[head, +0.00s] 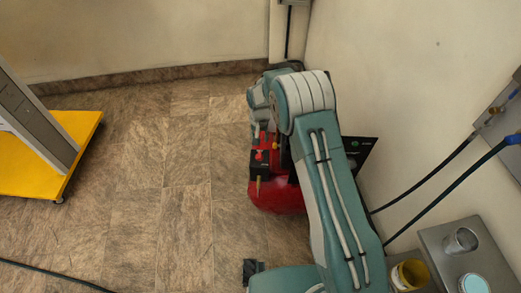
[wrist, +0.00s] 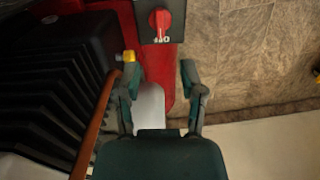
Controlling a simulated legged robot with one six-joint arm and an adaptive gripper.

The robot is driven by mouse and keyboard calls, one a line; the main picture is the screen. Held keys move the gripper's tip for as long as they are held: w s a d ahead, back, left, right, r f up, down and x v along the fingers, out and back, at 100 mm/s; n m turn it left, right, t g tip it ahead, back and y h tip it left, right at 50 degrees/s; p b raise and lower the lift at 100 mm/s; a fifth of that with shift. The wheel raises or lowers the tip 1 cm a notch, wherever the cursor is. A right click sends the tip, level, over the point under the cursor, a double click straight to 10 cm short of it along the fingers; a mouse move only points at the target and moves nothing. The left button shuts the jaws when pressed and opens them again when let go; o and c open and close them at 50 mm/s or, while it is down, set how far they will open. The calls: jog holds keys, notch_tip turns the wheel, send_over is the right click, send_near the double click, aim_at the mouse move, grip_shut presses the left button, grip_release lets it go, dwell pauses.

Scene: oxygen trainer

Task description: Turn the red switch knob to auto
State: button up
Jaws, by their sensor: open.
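The red switch knob (wrist: 160,18) is at the top of the wrist view, on the face of a dark switch box (wrist: 147,36). Pale lettering shows just below the knob, too small to read surely. My gripper (wrist: 160,72) is open and empty, its two fingers spread below the knob in the picture and apart from it. In the head view the dark switch box (head: 259,173) sits at the front of the red compressor tank (head: 276,197), with a small red knob (head: 259,156) on it.
In the wrist view a black ribbed housing (wrist: 50,85), a copper-coloured pipe (wrist: 98,120) and a yellow fitting (wrist: 129,56) lie left of the fingers. In the head view hoses and a grey bench (head: 440,240) stand at right.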

aim_at(259, 154)
notch_tip(259, 154, down, 10)
jog(key=shift+f, duration=0.1)
dwell(0.4)
grip_shut()
